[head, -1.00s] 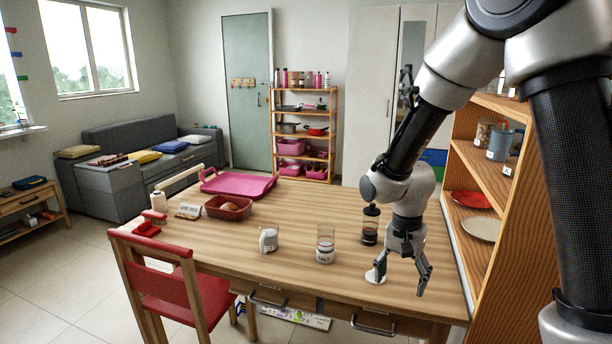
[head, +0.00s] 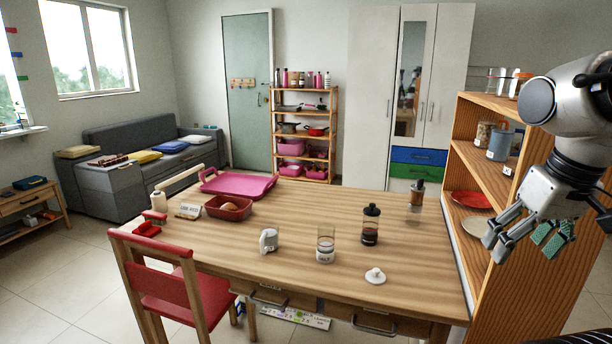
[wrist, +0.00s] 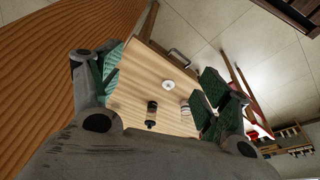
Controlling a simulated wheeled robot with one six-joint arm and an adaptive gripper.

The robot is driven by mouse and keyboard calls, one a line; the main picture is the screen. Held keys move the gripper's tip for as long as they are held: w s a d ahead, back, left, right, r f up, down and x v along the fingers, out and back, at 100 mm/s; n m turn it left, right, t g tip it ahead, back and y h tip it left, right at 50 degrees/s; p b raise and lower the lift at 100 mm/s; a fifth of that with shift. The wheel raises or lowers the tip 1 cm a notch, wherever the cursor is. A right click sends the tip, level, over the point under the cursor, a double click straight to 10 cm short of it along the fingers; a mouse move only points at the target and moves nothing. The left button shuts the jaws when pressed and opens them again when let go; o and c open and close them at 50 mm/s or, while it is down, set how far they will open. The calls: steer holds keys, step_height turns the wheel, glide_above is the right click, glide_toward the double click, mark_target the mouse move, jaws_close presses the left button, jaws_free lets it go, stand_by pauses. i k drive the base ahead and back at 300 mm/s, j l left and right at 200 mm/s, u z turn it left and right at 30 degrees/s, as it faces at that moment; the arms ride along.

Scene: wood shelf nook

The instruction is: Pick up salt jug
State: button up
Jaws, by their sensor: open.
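The salt jug (head: 325,246) is a clear glass jar with a "SALT" label, standing upright and without a lid near the front of the wooden table. A round white knobbed lid (head: 375,276) lies on the table to its right. In the wrist view the jug (wrist: 186,108) is partly hidden by a finger, and the white lid (wrist: 168,85) lies near it. My gripper (head: 527,240) is open and empty at the right of the head view, before the wooden shelf, well away from the jug. In the wrist view its green-padded fingers (wrist: 158,78) are spread apart.
Another dark-topped bottle (head: 416,195) is farther back. The shelf unit (head: 535,270) borders the table's right side.

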mark_target(267, 241)
steer(key=i+j+u, duration=0.15)
steer(key=j, duration=0.3)
steer(key=i+j+u, duration=0.1)
steer(key=j, duration=0.3)
steer(key=i+j+u, duration=0.15)
steer(key=i+j, duration=0.15)
steer(key=i+j+u, duration=0.15)
steer(key=j, duration=0.3)
